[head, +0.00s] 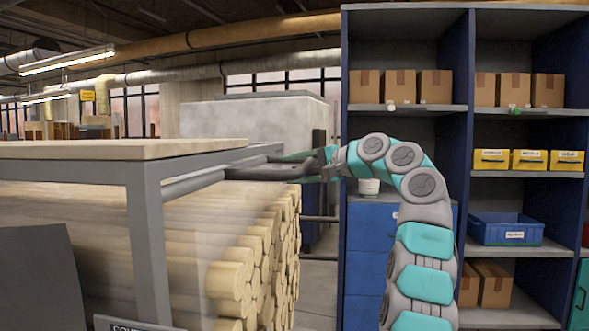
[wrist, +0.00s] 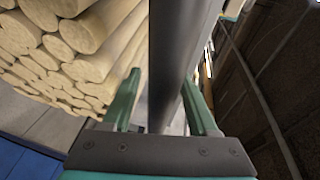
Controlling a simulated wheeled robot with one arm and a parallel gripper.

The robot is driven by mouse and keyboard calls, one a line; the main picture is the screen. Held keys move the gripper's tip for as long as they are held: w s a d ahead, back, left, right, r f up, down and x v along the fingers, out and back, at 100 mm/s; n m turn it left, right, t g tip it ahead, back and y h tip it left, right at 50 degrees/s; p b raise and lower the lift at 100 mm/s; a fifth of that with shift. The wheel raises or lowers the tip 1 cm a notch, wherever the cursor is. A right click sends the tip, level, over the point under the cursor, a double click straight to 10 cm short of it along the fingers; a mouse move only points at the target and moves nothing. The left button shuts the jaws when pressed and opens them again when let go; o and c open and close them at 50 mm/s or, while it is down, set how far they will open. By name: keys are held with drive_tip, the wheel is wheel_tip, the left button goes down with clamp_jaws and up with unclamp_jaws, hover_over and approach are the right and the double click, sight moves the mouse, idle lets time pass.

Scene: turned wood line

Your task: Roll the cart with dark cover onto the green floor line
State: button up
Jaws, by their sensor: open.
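A grey-framed cart (head: 145,235) with a pale wooden top fills the left of the head view. Round logs (head: 240,275) are stacked under the top, behind what looks like a clear sheet. A dark panel (head: 38,278) shows at lower left; I cannot tell whether it is the dark cover. A dark handle bar (head: 205,180) sticks out from the cart's right end. My gripper (head: 308,166) is at this bar. In the wrist view, the bar (wrist: 178,50) runs between my two open green fingers (wrist: 160,85), not clamped. The green floor line is not visible.
A blue and grey shelf unit (head: 408,103) with cardboard boxes, yellow bins (head: 528,159) and a blue crate (head: 505,229) stands at right behind my arm. A large pale block (head: 255,120) stands behind the cart. A narrow strip of floor (head: 318,280) shows between cart and shelves.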

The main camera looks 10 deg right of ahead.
clamp_jaws()
idle(0.4)
idle(0.9)
